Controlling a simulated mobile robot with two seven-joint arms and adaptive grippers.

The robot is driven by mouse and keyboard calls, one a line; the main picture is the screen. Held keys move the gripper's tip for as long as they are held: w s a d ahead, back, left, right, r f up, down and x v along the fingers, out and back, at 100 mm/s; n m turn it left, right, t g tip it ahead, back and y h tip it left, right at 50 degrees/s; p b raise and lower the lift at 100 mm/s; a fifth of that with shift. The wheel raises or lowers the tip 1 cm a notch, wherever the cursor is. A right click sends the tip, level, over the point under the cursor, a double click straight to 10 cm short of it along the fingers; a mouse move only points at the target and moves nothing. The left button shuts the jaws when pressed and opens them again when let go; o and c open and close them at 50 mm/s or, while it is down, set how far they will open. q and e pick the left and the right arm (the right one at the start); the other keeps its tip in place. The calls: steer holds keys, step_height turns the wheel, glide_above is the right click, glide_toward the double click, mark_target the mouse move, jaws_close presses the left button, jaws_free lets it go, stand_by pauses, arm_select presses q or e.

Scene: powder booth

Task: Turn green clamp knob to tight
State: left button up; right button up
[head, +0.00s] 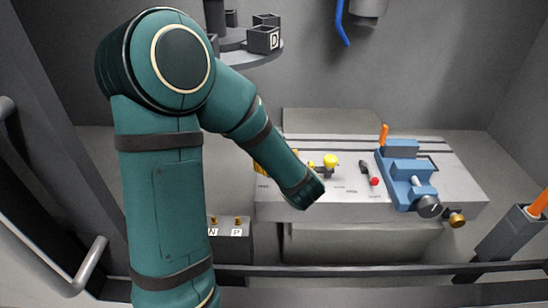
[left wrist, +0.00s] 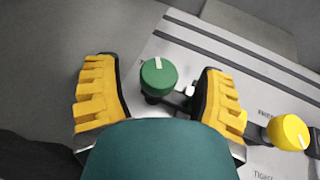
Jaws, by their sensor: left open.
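The green clamp knob (left wrist: 159,77), round with a white pointer mark on top, shows in the left wrist view on the pale machine table. The mark points to the upper edge of the picture. My left gripper (left wrist: 157,70) is open, with its yellow ribbed fingers on either side of the knob and a visible gap to each. A small metal lever with a white end (left wrist: 189,91) sits just right of the knob. In the head view my left arm hides the knob, and only a bit of yellow finger shows. My right gripper is not in view.
A yellow knob (head: 331,160) and a red-tipped lever (head: 374,181) stand on the table (head: 340,196) to the right. Beyond them is a blue vise (head: 402,170) with an orange handle. A grey rail (head: 400,270) runs along the front.

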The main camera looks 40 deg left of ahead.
arm_select(q)
steer(key=v, duration=0.6)
stand_by(0.6)
